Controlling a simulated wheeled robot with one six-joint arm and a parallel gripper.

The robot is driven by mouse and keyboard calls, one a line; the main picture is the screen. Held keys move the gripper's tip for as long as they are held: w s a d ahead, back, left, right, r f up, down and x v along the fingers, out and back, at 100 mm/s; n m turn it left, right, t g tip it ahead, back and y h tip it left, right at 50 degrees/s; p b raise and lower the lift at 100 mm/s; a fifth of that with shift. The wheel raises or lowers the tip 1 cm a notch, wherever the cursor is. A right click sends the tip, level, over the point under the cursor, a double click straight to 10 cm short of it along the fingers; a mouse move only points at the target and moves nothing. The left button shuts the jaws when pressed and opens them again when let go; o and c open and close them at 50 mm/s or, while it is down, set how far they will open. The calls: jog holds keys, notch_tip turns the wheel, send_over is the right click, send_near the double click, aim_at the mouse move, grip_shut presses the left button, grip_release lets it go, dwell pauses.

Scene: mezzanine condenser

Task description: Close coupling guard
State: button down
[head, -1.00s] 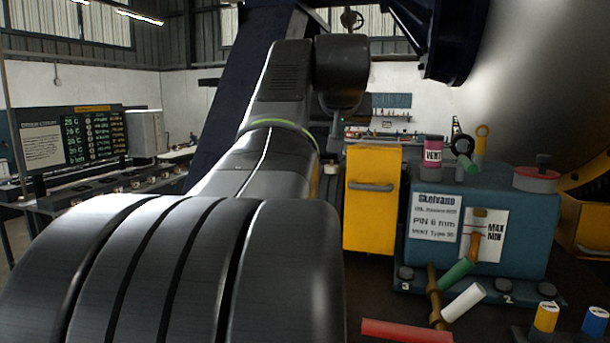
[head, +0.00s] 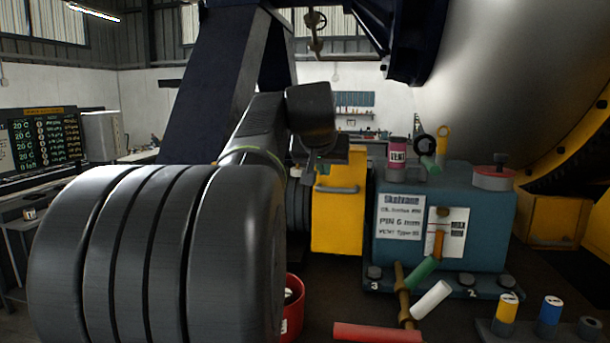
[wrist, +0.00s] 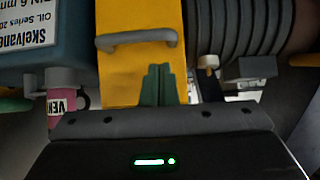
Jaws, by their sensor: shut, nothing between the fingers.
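The yellow coupling guard (head: 338,226) is an upright box-like cover with a grey bar handle (head: 337,189), left of the teal oil unit. In the wrist view the guard (wrist: 121,79) appears inverted, its handle (wrist: 137,40) clear of the fingers. Dark ribbed parts (head: 297,203) show uncovered beside the guard, also in the wrist view (wrist: 243,38). My gripper (wrist: 157,70) is shut and empty, its greenish fingers overlapping the guard's face in that view. Contact cannot be told. In the head view my arm's end is at the guard's top left; the fingertips are hard to make out.
The teal oil unit (head: 480,225) stands close right of the guard, with a pink VENT can (head: 397,153) on top. Coloured handles (head: 421,270) stick up in front. A red container (head: 291,305) is low beside my arm. A large tank curves above right.

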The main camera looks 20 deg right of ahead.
notch_tip(320, 180, down, 2)
jog(key=shift+s+f, duration=0.1)
jog(key=shift+f, duration=0.05)
dwell(0.4)
jog(key=f+b, duration=0.2)
jog(key=f, duration=0.1)
jog(key=shift+w+f, duration=0.2)
jog(key=shift+f, duration=0.05)
jog(key=shift+r, duration=0.1)
jog(key=r+p+v, duration=0.1)
jog(key=v, duration=1.2)
jog(key=shift+w+d, duration=0.25)
jog(key=shift+w, duration=0.15)
